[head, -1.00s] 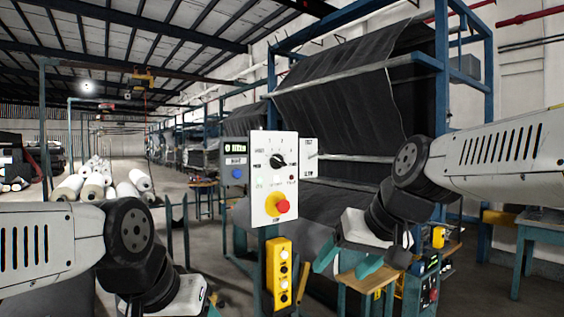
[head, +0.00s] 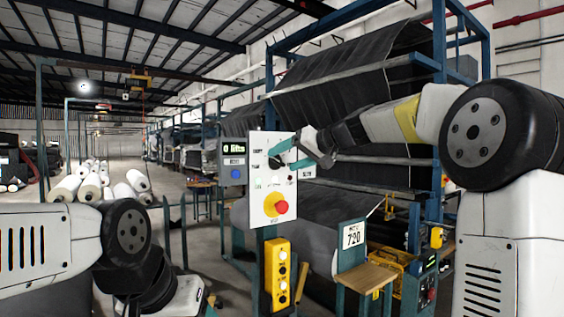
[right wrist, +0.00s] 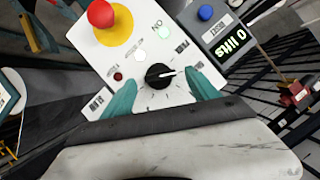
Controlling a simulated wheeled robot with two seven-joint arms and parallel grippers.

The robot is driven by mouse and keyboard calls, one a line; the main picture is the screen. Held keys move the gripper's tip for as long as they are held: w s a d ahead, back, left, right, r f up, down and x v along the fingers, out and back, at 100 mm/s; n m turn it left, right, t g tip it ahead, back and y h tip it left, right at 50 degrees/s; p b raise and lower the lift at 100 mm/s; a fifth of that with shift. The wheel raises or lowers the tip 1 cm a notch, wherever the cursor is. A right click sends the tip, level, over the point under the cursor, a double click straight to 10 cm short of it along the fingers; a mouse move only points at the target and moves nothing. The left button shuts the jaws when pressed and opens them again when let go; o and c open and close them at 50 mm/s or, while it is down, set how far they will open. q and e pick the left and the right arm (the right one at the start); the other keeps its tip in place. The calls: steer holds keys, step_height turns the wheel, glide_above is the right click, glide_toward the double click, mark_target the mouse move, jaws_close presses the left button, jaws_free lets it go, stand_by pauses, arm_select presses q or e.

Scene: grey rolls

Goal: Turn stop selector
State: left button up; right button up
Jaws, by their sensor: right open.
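The stop selector is a black rotary knob with a white pointer line on a white control panel (head: 262,195). In the right wrist view the knob (right wrist: 159,76) sits between the two teal fingers of my right gripper (right wrist: 162,95), which is open around it, with a gap on both sides. In the head view my right gripper (head: 290,153) is at the panel's upper part and hides much of the knob. A red button on a yellow disc (head: 278,206) is below it. My left arm shows at the lower left; its fingers are not clearly seen.
A blue button and a lit display (head: 235,150) are on a box left of the panel. A yellow button box (head: 278,272) hangs below. A loom with grey cloth (head: 350,95) stands behind, with a "720" sign (head: 353,235). Pale rolls (head: 80,184) lie at left.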

steer(key=shift+x, duration=1.1)
steer(key=shift+c, duration=0.4)
steer(key=c, duration=1.3)
steer(key=shift+o, duration=0.2)
